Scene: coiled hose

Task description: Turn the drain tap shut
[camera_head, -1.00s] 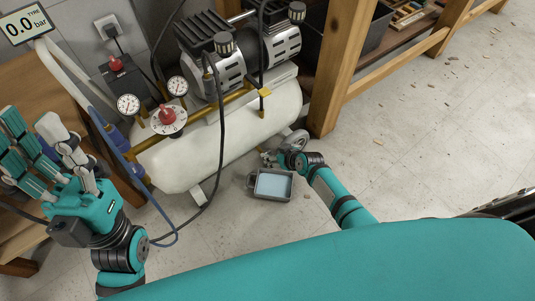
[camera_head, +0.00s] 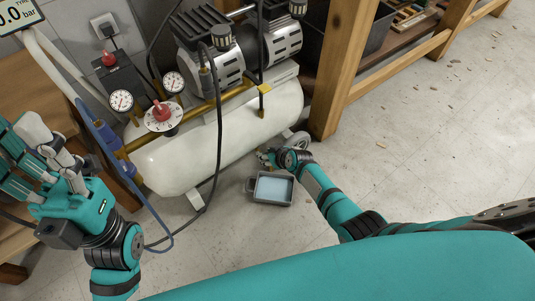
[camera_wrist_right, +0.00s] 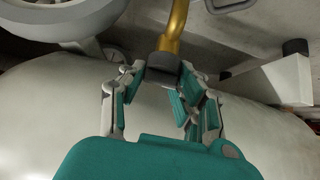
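In the right wrist view the drain tap shows as a brass pipe (camera_wrist_right: 174,28) ending in a dark knob (camera_wrist_right: 164,68). My right gripper (camera_wrist_right: 162,88) has its teal-padded fingers on both sides of the knob, and the tips appear to press against it. In the head view my right gripper (camera_head: 268,157) is low beside the white compressor tank (camera_head: 175,160), and the tap is hidden there. My left gripper (camera_head: 40,155) is raised at the left with fingers spread, empty, away from the tap.
A grey tray (camera_head: 270,189) with pale blue liquid sits on the floor by the tank. A tank wheel (camera_wrist_right: 55,20) is close to my right gripper. A wooden bench leg (camera_head: 338,75) stands behind. A black hose (camera_head: 215,130) hangs in front of the tank.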

